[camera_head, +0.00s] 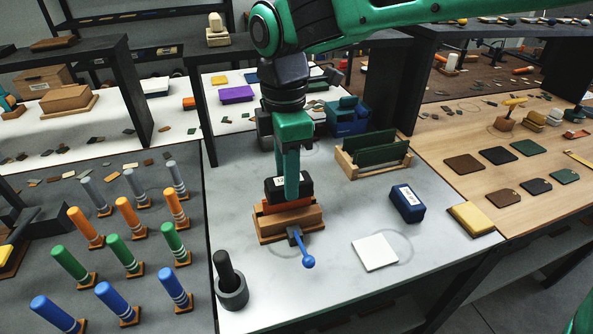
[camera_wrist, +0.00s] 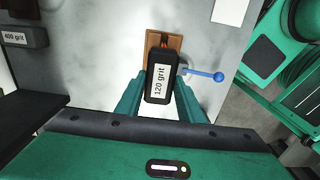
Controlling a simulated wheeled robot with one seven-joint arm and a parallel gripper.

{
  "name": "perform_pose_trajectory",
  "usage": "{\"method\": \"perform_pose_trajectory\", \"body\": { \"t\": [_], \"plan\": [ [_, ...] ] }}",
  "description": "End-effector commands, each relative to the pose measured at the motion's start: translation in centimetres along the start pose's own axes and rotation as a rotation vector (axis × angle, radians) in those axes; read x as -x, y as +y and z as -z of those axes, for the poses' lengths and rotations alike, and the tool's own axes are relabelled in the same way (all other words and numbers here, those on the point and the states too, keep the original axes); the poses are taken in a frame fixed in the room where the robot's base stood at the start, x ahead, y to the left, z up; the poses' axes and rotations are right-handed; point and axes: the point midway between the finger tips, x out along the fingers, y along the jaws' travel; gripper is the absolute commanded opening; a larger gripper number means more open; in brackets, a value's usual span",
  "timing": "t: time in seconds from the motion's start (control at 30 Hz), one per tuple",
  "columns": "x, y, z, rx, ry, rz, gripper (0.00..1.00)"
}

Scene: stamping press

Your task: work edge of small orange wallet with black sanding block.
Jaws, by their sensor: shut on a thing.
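The black sanding block (camera_head: 287,189) is held in my gripper (camera_head: 292,190), which is shut on it. It carries a "120 grit" label, readable in the wrist view (camera_wrist: 161,76). The small orange wallet (camera_head: 289,205) sits in a wooden clamp (camera_head: 289,228) with a blue-handled lever (camera_head: 304,251). The block is over the wallet's upper edge; whether they touch is hard to tell.
A blue block (camera_head: 407,204), white square (camera_head: 375,252) and yellow pad (camera_head: 472,219) lie to the right. A wooden rack (camera_head: 372,160) with green sheets stands behind. A dark mortar with a pestle (camera_head: 231,287) stands front left. A "400 grit" block (camera_wrist: 24,37) shows in the wrist view.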

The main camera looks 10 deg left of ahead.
Motion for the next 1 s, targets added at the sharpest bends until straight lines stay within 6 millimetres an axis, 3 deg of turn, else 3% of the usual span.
{"method": "perform_pose_trajectory", "body": {
  "t": [0.53,1.0],
  "plan": [
    [0.0,0.0,0.6,0.002,0.0,0.0,0.03],
    [0.0,0.0,3.3,0.002,0.0,0.0,0.03]
  ]
}}
